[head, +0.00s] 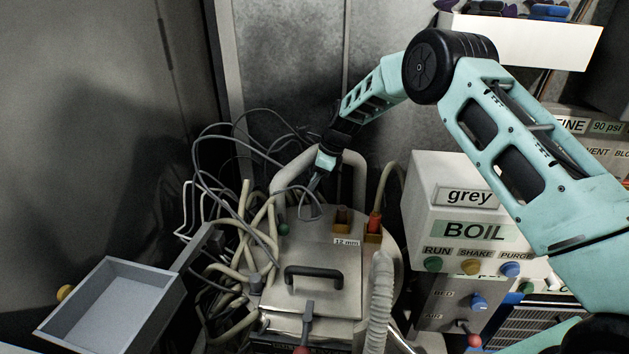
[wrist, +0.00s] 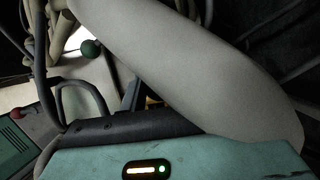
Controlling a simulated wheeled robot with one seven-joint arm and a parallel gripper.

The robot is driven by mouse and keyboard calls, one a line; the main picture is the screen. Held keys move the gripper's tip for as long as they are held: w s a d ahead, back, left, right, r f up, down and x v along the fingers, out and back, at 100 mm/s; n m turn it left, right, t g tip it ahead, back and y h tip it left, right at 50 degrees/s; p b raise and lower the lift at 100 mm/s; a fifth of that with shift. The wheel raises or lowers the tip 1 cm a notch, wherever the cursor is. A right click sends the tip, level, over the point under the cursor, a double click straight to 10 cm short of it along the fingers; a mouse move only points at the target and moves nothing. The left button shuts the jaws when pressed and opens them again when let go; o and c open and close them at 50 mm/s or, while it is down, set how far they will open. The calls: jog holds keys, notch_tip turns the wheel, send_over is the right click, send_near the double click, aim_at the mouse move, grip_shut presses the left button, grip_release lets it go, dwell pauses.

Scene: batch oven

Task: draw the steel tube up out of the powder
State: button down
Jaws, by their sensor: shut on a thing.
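My gripper (head: 314,183) is at the back of the pale lidded vessel (head: 325,262), beside an arched pale pipe. It is shut on a slim thing, apparently the steel tube. The jaws and arm hide most of it, so I cannot make out its full length or lower end. No powder is visible, and the vessel lid with its black handle (head: 314,273) is down. In the wrist view the teal gripper housing (wrist: 180,160) fills the bottom, and the thick pale pipe (wrist: 190,70) crosses in front, hiding the fingertips.
Tangled cables and hoses (head: 235,225) crowd the left of the vessel. A ribbed hose (head: 380,300) stands at its front right. A control box marked BOIL (head: 475,232) is on the right. An empty grey tray (head: 112,305) is at lower left. A green knob (wrist: 91,47) sits near the pipe.

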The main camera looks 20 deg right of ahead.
notch_tip(320, 180, up, 7)
jog(key=p, duration=0.3)
jog(key=shift+f+p, duration=0.1)
jog(key=shift+p, duration=0.25)
jog(key=shift+f, duration=0.1)
jog(key=c, duration=1)
grip_release()
jog(key=shift+c, duration=0.2)
jog(key=b+v, duration=0.1)
jog(key=v, duration=1.6)
jog(key=shift+r, duration=0.2)
